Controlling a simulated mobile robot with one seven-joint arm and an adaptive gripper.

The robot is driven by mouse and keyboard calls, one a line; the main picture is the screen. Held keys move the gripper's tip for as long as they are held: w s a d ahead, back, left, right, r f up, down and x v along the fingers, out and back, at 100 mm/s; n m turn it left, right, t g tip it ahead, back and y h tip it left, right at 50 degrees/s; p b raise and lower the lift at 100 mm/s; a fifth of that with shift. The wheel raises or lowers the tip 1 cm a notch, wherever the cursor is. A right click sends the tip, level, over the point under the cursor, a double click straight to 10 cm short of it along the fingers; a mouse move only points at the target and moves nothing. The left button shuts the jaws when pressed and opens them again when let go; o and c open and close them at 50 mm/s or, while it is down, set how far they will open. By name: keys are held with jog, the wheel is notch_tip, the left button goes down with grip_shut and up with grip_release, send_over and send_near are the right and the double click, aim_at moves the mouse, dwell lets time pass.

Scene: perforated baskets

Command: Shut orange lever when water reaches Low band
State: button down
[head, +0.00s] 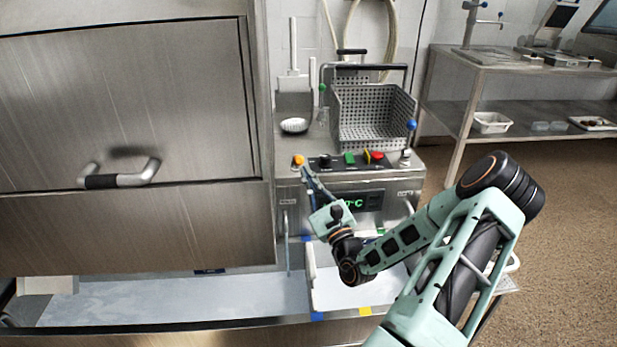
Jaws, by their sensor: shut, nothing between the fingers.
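An orange knob (298,160), which looks like the end of the orange lever, sits at the left end of the control panel on the steel machine. My gripper (305,172) is shut and empty, with its fingertips close below and right of the orange knob. I cannot tell whether they touch it. A pale, flat surface (180,301) lies in the long trough below; I cannot tell whether it is water. No Low band mark can be read from here.
The panel (345,175) also carries black, green, yellow and red controls, and a green display (352,202). A perforated basket (372,115) stands behind it. A large steel door with a handle (120,178) fills the left. Shelving (540,88) stands at the right.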

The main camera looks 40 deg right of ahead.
jog(key=shift+r, duration=0.1)
jog(key=shift+r+p, duration=0.3)
jog(key=shift+p, duration=0.85)
jog(key=shift+w+r+g+p, duration=0.1)
jog(key=shift+r+g+p, duration=0.35)
jog(key=shift+p, duration=0.7)
jog(key=shift+w+d+r+m+g+y+p, duration=0.1)
jog(key=shift+w+d+r+m+g+p, duration=0.4)
jog(key=shift+p, duration=1.45)
jog(key=shift+w+a+r+m+g+y+p, duration=0.15)
jog(key=shift+r+g+p, duration=0.3)
jog(key=shift+r+p, duration=1)
jog(key=shift+w+d+r+m+g+y+p, duration=0.2)
jog(key=shift+w+d+g+p, duration=0.25)
jog(key=shift+p, duration=2)
jog(key=shift+a, duration=0.1)
